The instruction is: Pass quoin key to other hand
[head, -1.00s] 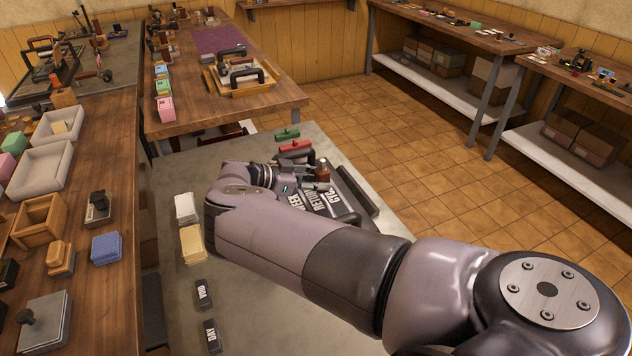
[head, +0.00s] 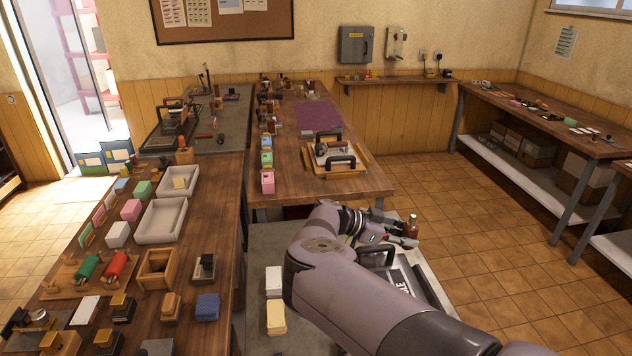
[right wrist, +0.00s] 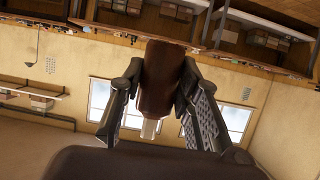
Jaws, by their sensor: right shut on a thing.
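The quoin key (head: 411,225), with a dark brown wooden handle, is in my right gripper (head: 402,237), over the far part of the grey bench. In the right wrist view the brown handle (right wrist: 166,78) sits between the two fingers, with a pale metal shaft below it. The fingers are closed around it. Its far end is not clear in the head view. My left gripper is not in view.
Below my right arm a framed form with white lettering (head: 405,287) and a black handle lies on the grey bench (head: 262,248). White and yellow pads (head: 275,318) lie left of the arm. A wooden bench (head: 215,255) with trays stands left. The tiled floor (head: 480,220) at right is clear.

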